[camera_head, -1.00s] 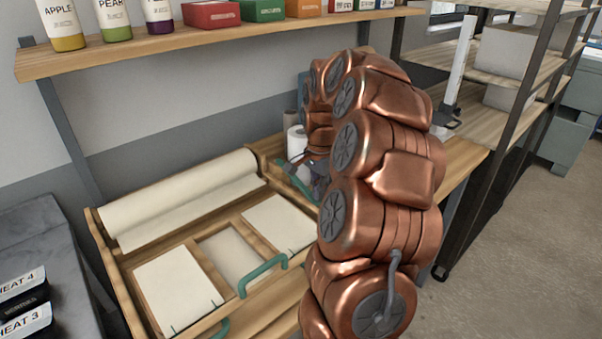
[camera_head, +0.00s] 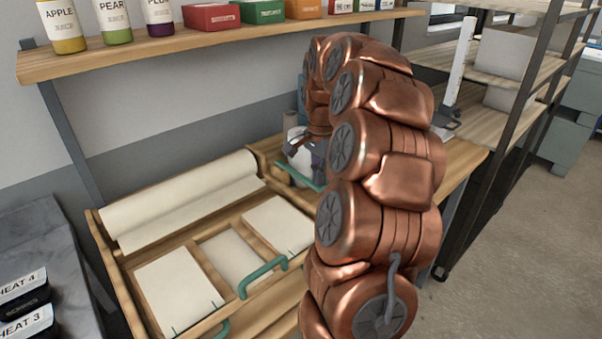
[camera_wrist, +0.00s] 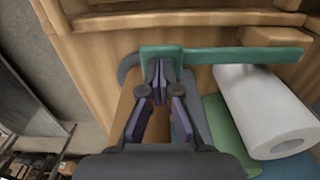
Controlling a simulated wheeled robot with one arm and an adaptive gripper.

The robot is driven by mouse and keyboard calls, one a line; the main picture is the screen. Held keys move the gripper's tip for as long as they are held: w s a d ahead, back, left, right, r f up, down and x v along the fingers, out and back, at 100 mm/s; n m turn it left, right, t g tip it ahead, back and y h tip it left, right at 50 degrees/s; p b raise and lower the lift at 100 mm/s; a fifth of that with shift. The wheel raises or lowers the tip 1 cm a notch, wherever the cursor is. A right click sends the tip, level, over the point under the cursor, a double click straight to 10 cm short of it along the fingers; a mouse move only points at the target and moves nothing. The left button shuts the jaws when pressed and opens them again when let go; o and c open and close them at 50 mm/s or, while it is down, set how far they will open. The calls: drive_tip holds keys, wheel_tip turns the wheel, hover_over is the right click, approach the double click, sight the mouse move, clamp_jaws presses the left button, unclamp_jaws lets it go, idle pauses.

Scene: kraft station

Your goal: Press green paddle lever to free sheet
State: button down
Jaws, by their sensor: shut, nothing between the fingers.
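The green paddle lever (camera_wrist: 235,56) shows as a flat bar across the upper part of the wrist view, with a wider block at its left end. In the head view part of the lever (camera_head: 301,178) shows at the back right of the wooden station (camera_head: 93,222), partly behind my arm. My gripper (camera_wrist: 159,68) is shut and empty, its fingertips at the lever's wide end; I cannot tell whether they touch. In the head view my gripper (camera_head: 317,158) is partly hidden by my arm. Pale sheets lie in the left (camera_head: 178,288), middle (camera_head: 232,258) and right (camera_head: 278,226) compartments.
A paper roll (camera_head: 180,200) lies along the station's back. A white roll (camera_wrist: 265,110) is right of my gripper in the wrist view. A green handle (camera_head: 263,275) stands at the station's front. A shelf (camera_head: 200,42) with bottles and boxes hangs above.

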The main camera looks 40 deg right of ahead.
drive_tip(key=shift+r+p, duration=0.45)
drive_tip(key=shift+r, duration=2.4)
drive_tip(key=shift+a, duration=0.35)
drive_tip(key=s+a+f+n, duration=0.1)
drive_tip(key=s+a+n, duration=0.3)
drive_tip(key=a, duration=0.7)
drive_tip(key=s+a+n, duration=0.2)
drive_tip(key=a+n, duration=0.4)
drive_tip(key=a, duration=0.5)
drive_tip(key=s+a+f+n+g, duration=0.1)
drive_tip(key=s+a+f+n, duration=0.2)
drive_tip(key=s, duration=0.6)
drive_tip(key=s+a+f+n, duration=0.4)
drive_tip(key=s+a+n, duration=0.1)
drive_tip(key=s, duration=0.3)
drive_tip(key=shift+s+a+f+g, duration=0.25)
drive_tip(key=shift+s+a+g, duration=0.15)
drive_tip(key=shift+a, duration=0.45)
